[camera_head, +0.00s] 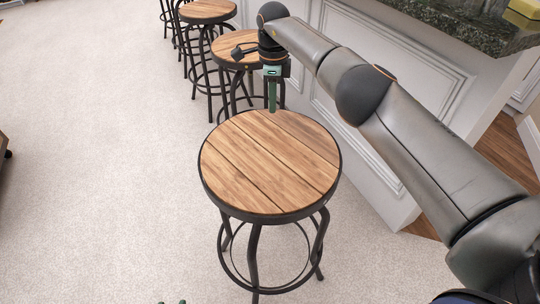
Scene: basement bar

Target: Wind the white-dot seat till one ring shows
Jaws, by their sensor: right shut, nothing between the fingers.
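The nearest bar stool has a round seat of wooden planks (270,165) with a black rim, on black metal legs with a foot ring. I see no white dot on it. The screw under the seat, with any rings, is hidden by the seat. My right gripper (272,106) points down at the far edge of this seat, its green fingers shut with nothing between them. I cannot tell whether they touch the rim. Two green tips of my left gripper (171,302) barely show at the bottom edge, apart from each other and away from the stool.
A second stool (228,50) stands just behind my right gripper, with a third (207,11) and more beyond. A white panelled bar (395,60) with a dark stone top (450,18) runs along the right.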

